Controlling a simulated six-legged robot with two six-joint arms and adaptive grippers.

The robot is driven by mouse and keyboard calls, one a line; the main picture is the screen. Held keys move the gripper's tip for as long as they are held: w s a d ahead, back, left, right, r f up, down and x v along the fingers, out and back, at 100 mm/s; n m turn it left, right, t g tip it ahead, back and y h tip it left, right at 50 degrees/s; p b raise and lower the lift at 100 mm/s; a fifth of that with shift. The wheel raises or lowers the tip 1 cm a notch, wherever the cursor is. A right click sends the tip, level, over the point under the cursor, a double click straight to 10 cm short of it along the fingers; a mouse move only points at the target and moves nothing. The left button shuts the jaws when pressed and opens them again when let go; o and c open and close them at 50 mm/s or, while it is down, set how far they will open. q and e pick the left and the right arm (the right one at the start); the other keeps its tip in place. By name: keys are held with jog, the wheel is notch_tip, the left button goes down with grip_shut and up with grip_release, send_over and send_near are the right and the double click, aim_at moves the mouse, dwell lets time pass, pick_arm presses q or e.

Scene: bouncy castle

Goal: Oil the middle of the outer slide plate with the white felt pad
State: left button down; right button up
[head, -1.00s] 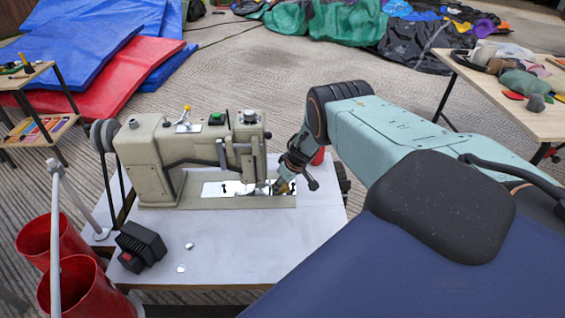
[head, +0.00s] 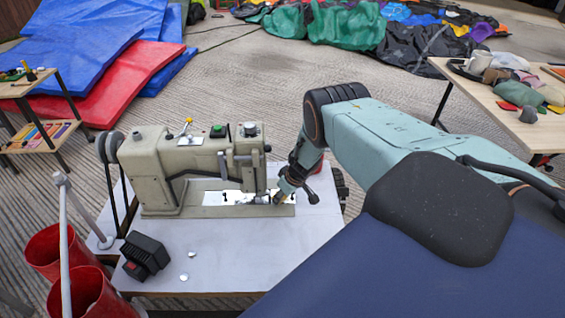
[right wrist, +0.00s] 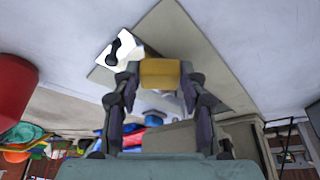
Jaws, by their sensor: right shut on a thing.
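A cream sewing machine (head: 160,165) stands on a pale table. Bright metal slide plates (head: 218,197) lie in its bed, and a shiny plate with a dark slot shows in the right wrist view (right wrist: 128,44). I cannot tell which plate is the outer one. My right gripper (head: 281,197) is low at the right end of the bed, beside the needle area. In the right wrist view its fingers are shut on a yellow-tan block (right wrist: 160,73), apparently the felt pad's holder. White felt is not visible, and I cannot tell whether it touches a plate. My left gripper is out of view.
A black box (head: 144,256) and small shiny discs (head: 187,266) lie on the table front. Red bins (head: 80,290) stand at the lower left. The machine's head rises just left of my right gripper. A cluttered table (head: 500,100) stands at the right.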

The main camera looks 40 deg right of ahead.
jog(key=shift+r+p, duration=1.6)
jog(key=shift+r, duration=0.75)
notch_tip(320, 180, up, 3)
jog(key=p, duration=0.2)
jog(key=shift+p, duration=0.4)
jog(key=shift+f, duration=0.1)
